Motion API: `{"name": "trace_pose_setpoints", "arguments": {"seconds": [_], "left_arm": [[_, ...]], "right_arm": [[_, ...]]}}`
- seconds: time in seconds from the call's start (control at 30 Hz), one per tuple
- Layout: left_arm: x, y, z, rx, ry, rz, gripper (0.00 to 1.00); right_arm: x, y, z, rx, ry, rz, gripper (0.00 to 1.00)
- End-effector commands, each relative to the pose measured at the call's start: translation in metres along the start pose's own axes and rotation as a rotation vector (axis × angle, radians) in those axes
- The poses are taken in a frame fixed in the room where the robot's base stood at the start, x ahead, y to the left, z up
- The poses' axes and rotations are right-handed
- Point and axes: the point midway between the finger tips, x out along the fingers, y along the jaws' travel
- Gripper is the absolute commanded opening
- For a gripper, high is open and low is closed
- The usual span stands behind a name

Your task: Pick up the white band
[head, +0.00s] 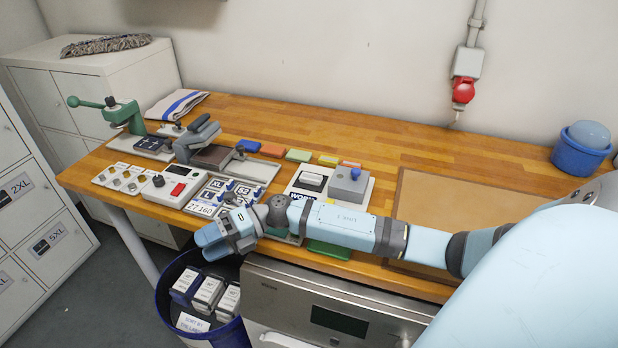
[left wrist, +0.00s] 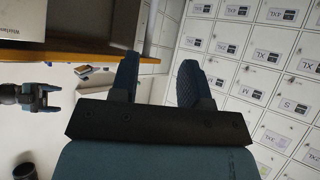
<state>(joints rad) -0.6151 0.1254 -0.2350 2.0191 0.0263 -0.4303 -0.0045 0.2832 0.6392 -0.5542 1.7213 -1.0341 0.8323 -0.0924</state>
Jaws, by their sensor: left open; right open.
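I cannot make out a white band for certain in either view.
A blue bin (head: 170,283) with boxes stands below the front edge. Lockers (head: 30,210) stand left.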

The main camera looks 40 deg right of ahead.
Motion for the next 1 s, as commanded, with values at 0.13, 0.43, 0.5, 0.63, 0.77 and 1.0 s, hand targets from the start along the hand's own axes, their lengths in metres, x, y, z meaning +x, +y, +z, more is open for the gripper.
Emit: {"name": "trace_pose_setpoints", "arguments": {"seconds": [0.13,0.43,0.5,0.63,0.77,1.0], "left_arm": [[0.016,-0.001,0.019,-0.011,-0.004,0.001,0.43],[0.036,-0.005,0.037,-0.026,-0.004,0.0,0.43],[0.038,-0.005,0.041,-0.028,-0.006,0.0,0.43],[0.04,-0.005,0.043,-0.03,-0.007,0.001,0.43],[0.04,-0.004,0.043,-0.031,-0.006,0.003,0.43],[0.039,-0.002,0.043,-0.031,-0.006,0.006,0.43]], "right_arm": [[-0.057,-0.029,0.043,-0.291,0.274,-0.333,0.64],[-0.249,-0.022,0.135,-0.449,0.61,-1.071,0.64],[-0.284,-0.011,0.146,-0.426,0.64,-1.186,0.64],[-0.324,0.006,0.155,-0.385,0.666,-1.312,0.64],[-0.336,0.001,0.154,-0.367,0.675,-1.351,0.64],[-0.332,-0.044,0.143,-0.367,0.677,-1.348,0.64]]}}
